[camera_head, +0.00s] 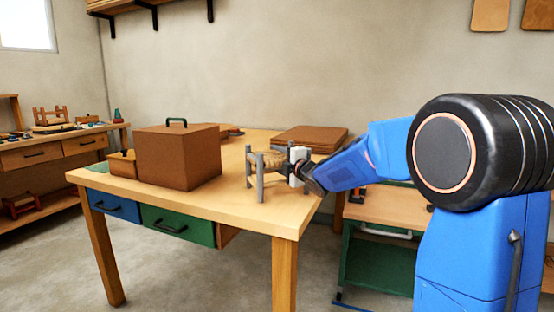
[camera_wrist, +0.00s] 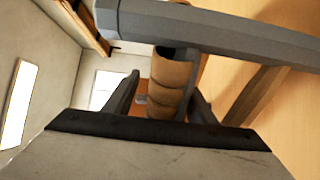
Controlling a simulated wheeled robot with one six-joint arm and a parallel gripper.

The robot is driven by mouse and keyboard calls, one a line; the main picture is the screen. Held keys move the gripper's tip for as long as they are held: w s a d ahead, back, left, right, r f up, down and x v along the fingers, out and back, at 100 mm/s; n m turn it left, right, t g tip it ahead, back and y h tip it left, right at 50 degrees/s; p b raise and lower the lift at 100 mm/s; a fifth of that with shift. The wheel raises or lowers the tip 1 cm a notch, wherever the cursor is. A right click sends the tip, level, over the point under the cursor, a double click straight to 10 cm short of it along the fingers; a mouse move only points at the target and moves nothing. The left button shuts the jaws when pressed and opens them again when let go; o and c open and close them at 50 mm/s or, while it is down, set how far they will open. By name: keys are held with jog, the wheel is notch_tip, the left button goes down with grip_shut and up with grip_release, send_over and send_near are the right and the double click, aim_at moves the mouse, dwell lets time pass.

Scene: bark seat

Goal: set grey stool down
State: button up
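In the wrist view, a grey stool bar (camera_wrist: 215,32) crosses the top, and the rolled bark seat (camera_wrist: 168,85) shows between my dark fingers (camera_wrist: 160,100). The exact contact is partly hidden.
A brown box with a green handle (camera_head: 178,158) stands left of the stool. A small wooden box (camera_head: 122,164) is beside it. A stack of brown sheets (camera_head: 308,139) lies behind the stool. The table's front and right edges are close to the stool.

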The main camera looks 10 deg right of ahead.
aim_at(277, 169)
jog(key=shift+s+r, duration=0.1)
jog(key=shift+r, duration=0.1)
jog(key=v, duration=1.2)
